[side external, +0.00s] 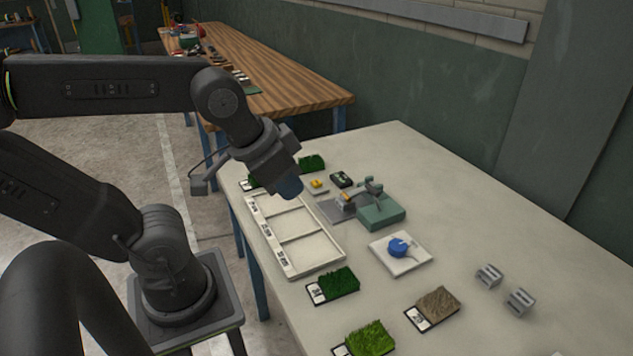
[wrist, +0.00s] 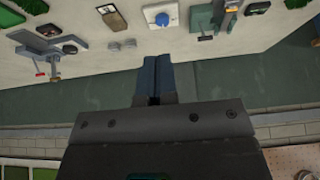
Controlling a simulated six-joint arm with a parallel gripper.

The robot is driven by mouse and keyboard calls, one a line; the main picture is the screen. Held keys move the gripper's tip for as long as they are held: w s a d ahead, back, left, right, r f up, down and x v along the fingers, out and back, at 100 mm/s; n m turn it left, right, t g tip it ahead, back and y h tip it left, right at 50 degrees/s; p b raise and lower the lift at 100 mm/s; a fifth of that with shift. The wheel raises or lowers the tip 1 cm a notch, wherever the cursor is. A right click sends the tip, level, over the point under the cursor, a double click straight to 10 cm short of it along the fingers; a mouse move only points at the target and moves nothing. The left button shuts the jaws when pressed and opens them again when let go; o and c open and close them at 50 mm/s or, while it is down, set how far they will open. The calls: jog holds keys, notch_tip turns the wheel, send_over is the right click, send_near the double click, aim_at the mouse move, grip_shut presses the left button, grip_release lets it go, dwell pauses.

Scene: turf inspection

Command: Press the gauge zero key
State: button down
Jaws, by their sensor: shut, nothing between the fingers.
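A small yellow button (side external: 317,183) on a pale base sits near the table's far left edge. A dark box (side external: 342,179) with light marks lies beside it, and also shows in the wrist view (wrist: 257,8). A gauge-like device (side external: 380,211) with a green block and metal arm stands just nearer; its block shows in the wrist view (wrist: 201,18). No label is legible, so I cannot tell which part is the zero key. My gripper (side external: 290,188) is shut and empty, appearing above the tray's far end, left of the button. Its blue fingers (wrist: 153,80) touch nothing visible.
A white compartment tray (side external: 265,246) lies along the left edge. A blue knob (side external: 398,246) sits on a white plate. Turf samples (side external: 338,283) and grey metal blocks (side external: 519,301) lie nearer. The table's right side (side external: 500,220) is mostly clear.

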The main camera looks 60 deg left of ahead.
jog(key=w+a+n+g+h, duration=0.1)
jog(key=w+a+n+h, duration=0.15)
jog(key=w+n, duration=0.35)
jog(key=n+t+h, duration=0.1)
jog(key=n+t, duration=0.3)
jog(key=n, duration=1.2)
send_over(316, 183)
notch_tip(316, 183, down, 12)
jog(key=shift+r, duration=0.25)
jog(key=shift+f, duration=0.1)
jog(key=shift+f, duration=4.3)
jog(key=shift+f, duration=0.15)
jog(key=shift+f, duration=0.25)
